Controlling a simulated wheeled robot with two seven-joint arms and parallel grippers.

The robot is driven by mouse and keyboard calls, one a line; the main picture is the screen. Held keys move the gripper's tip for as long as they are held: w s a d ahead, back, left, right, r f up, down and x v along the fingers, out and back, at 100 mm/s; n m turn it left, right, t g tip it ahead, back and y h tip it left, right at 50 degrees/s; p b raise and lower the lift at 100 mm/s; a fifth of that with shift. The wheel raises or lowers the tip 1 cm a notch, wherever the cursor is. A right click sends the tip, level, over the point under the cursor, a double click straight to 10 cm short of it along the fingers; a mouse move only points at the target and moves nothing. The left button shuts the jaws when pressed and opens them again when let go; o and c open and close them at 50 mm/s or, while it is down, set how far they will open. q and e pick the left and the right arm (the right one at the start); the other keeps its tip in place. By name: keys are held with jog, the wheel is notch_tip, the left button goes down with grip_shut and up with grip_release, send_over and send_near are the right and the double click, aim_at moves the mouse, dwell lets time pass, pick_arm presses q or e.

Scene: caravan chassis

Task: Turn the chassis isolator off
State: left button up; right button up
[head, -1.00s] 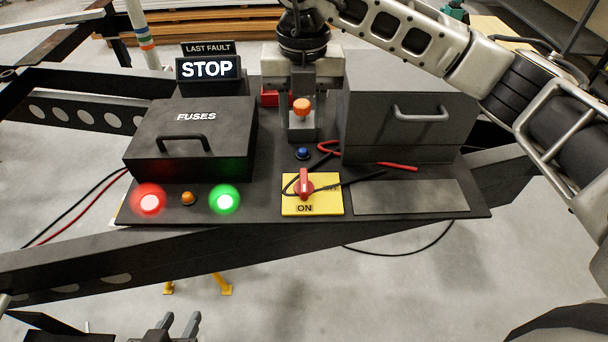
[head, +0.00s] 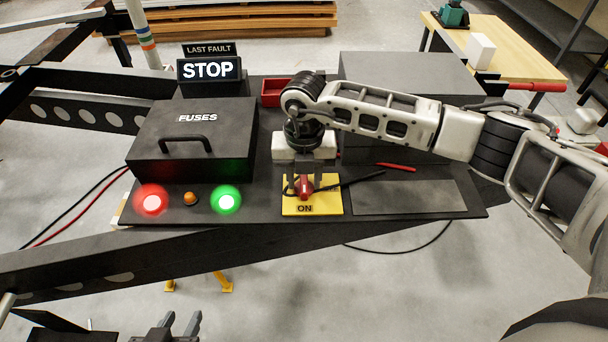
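The chassis isolator is a red rotary knob (head: 305,188) on a yellow plate (head: 333,206) marked ON, near the front edge of the dark panel. My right gripper (head: 304,188) points down over it, with one finger on each side of the knob. Its fingers look spread, with a small gap to the knob; contact cannot be made out. The gripper hides the upper part of the plate. My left gripper (head: 178,324) shows at the bottom edge, below the chassis beam, with its fingers apart and nothing between them.
A fuse box (head: 195,140) stands left, a LAST FAULT display reading STOP (head: 208,69) behind it. Red (head: 151,202) and green (head: 227,202) lamps glow, an orange button (head: 191,199) between them. A grey box (head: 410,72) is partly behind my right arm. A black cable (head: 362,181) runs beside the isolator.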

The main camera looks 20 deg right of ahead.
jog(key=shift+f, duration=0.15)
grip_shut()
